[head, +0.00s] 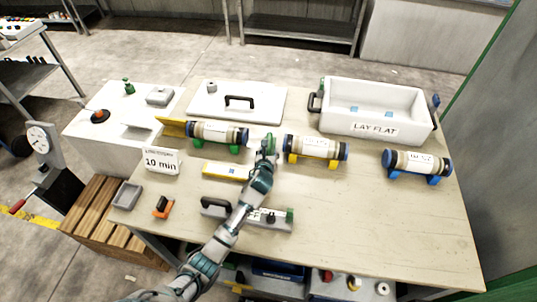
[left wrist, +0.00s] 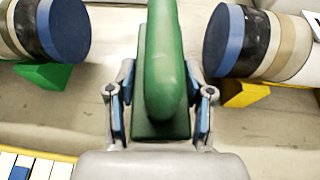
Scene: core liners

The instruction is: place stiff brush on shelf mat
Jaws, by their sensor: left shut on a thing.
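My left gripper (head: 268,150) reaches over the middle of the table, between two core liners. In the left wrist view its two fingers (left wrist: 158,110) are shut on a green brush (left wrist: 162,60), with a raised rounded green handle above a darker green block. In the head view only a little green (head: 272,142) shows at the fingertips. The brush's bristles are hidden, and I cannot tell whether it touches the table. I cannot make out a shelf mat for certain. My right gripper is not in view.
Core liners lie on green (head: 218,133), yellow (head: 316,149) and blue (head: 417,163) cradles. The green and yellow cradles flank my gripper closely. A white LAY FLAT tub (head: 375,128) stands at the back right. Bare table (head: 370,215) lies at the front right. Items sit below the table.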

